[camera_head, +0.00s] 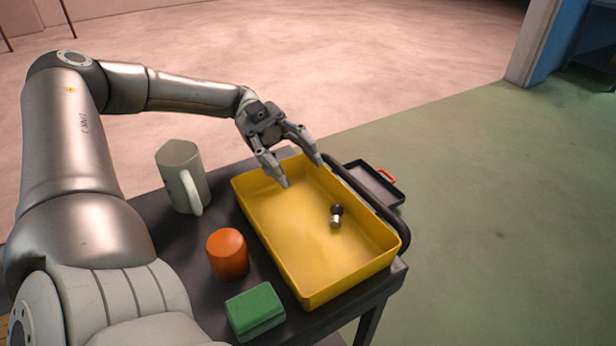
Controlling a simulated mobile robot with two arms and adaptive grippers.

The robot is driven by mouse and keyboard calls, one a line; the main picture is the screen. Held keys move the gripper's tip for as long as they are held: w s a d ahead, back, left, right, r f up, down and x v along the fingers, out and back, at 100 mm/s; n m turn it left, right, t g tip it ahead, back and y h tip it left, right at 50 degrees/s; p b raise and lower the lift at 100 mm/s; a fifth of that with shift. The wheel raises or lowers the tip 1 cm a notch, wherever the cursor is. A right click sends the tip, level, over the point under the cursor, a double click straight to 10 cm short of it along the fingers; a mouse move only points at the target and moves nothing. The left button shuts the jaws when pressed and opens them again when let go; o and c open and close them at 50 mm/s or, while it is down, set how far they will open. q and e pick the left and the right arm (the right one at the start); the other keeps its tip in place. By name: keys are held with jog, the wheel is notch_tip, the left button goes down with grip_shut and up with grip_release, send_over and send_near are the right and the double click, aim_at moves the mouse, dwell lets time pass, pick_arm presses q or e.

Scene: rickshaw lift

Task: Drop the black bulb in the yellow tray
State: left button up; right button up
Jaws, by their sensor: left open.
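The yellow tray (283,240) sits on a dark table at the middle of the head view. The black bulb (337,213), with a shiny metal base, lies on the tray's floor in its right half, apart from the walls. My left gripper (304,176) reaches in from the left and hangs over the far end of the tray. Its two fingers are spread with nothing between them, and they are apart from the bulb. My right gripper is not in view.
A grey-green mug (180,172), an orange cylinder (228,254) and a green block (255,312) stand left of the tray on the dark table (190,238). A dark tray with a red handle (387,176) lies beyond the table's bar. Open floor is at the right.

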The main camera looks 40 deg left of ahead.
pick_arm(q)
notch_tip(320, 180, up, 9)
dwell(0.4)
dwell(0.4)
